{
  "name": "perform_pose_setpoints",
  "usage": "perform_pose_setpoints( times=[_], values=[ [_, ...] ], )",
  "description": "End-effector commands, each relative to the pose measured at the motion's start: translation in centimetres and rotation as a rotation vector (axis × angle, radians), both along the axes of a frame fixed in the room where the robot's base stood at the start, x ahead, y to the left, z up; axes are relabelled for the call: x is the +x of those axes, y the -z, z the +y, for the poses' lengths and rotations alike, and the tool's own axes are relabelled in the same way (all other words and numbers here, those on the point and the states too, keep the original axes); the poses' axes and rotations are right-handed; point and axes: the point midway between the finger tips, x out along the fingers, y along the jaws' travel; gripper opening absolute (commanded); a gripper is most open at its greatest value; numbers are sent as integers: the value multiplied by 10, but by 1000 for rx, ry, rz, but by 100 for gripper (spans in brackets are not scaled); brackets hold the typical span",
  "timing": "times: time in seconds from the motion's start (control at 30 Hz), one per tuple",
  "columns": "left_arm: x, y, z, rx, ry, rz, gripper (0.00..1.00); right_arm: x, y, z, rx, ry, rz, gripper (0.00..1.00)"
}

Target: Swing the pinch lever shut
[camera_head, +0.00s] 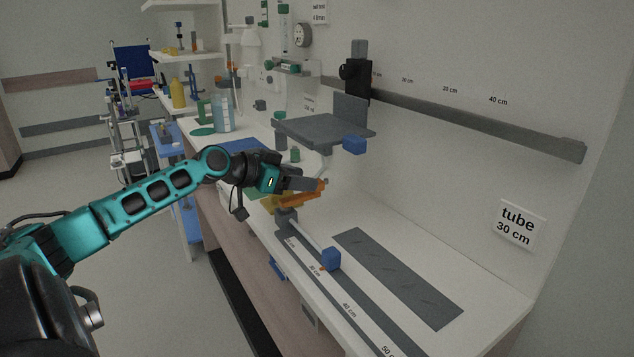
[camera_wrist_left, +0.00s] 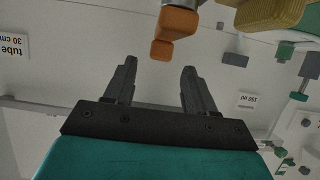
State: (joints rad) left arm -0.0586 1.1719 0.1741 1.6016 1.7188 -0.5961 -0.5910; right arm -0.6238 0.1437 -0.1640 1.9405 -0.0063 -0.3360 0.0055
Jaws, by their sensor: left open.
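An orange lever-like part, which I take for the pinch lever (camera_head: 300,201), shows beside and just below my left gripper (camera_head: 316,184) in the head view. My gripper and wrist hide part of it. In the left wrist view the orange part (camera_wrist_left: 176,28) lies beyond the fingertips, near the middle of the gap. The left gripper (camera_wrist_left: 159,66) is open, with nothing between its fingers. I cannot tell whether a finger touches the lever. My right gripper is not in view.
A grey platform (camera_head: 320,129) with a blue block (camera_head: 354,145) stands above the gripper. A rod with a blue end block (camera_head: 330,258) lies in front, beside a scale strip. A dark grey mat (camera_head: 397,277) lies on the bench to the right. A yellow part (camera_wrist_left: 270,12) is near the lever.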

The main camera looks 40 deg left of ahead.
Motion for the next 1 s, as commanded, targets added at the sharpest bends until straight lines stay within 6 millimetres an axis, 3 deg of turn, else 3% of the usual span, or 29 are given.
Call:
perform_pose_setpoints(
  times=[0.53, 1.0],
  values=[
    [40, 17, -11, -1, -1, -3, 55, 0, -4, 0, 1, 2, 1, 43],
    [46, 20, -13, 1, 0, 0, 55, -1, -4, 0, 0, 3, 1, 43]
  ],
)
